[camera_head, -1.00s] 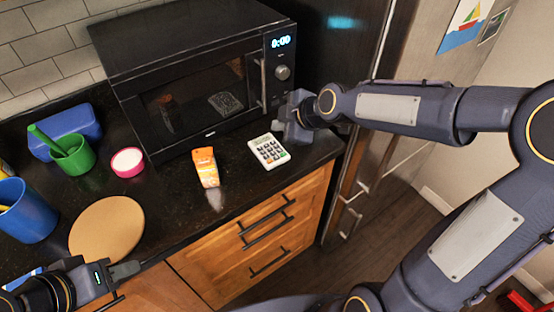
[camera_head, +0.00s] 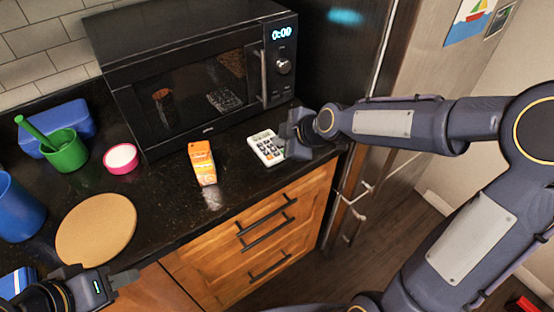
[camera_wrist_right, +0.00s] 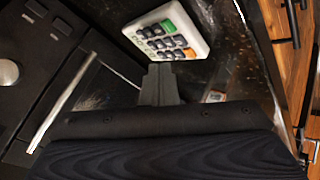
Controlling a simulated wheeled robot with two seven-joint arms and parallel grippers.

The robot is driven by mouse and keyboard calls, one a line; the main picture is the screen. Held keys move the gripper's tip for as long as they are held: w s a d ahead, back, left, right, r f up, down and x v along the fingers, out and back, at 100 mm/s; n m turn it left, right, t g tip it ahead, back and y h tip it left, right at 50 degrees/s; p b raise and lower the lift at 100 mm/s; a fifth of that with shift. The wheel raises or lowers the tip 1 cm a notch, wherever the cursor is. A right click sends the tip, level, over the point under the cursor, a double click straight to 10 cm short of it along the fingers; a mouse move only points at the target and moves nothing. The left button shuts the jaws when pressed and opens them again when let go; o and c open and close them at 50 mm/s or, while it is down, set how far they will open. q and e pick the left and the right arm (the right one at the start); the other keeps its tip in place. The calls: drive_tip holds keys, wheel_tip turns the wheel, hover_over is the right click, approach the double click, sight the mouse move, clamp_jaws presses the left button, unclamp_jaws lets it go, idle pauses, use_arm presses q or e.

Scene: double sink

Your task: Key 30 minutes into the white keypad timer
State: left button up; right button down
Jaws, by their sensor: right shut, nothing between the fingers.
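The white keypad timer (camera_head: 265,147) lies on the dark counter in front of the microwave's right end. It has a small display and several grey, orange and green keys; it also shows in the right wrist view (camera_wrist_right: 190,25). My right gripper (camera_head: 283,147) is shut and empty, its tips at or just over the timer's right edge. In the wrist view its closed fingers (camera_wrist_right: 160,84) point at the key side; I cannot tell whether they touch. My left gripper (camera_head: 124,279) is at the lower left, far from the timer; its finger opening is unclear.
A black microwave (camera_head: 190,85) stands behind the timer. A round board (camera_head: 96,229), pink bowl (camera_head: 121,158), green cup (camera_head: 66,153) and blue cup (camera_head: 17,208) are further left. The counter's front edge is close.

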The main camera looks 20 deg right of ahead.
sight(281, 156)
use_arm(q)
drive_tip(key=shift+f+b, duration=0.4)
drive_tip(key=shift+f, duration=0.5)
use_arm(e)
drive_tip(key=shift+f, duration=0.75)
idle(0.5)
use_arm(q)
drive_tip(key=shift+f+b, duration=0.7)
use_arm(e)
drive_tip(key=shift+f, duration=0.4)
use_arm(q)
drive_tip(key=shift+f+b, duration=0.4)
use_arm(e)
drive_tip(key=shift+f, duration=0.3)
drive_tip(key=shift+r, duration=0.1)
use_arm(q)
drive_tip(key=shift+r, duration=0.25)
use_arm(e)
drive_tip(key=shift+r, duration=0.65)
use_arm(q)
drive_tip(key=shift+r+p, duration=0.1)
drive_tip(key=shift+p, duration=0.25)
use_arm(e)
drive_tip(key=shift+r, duration=0.1)
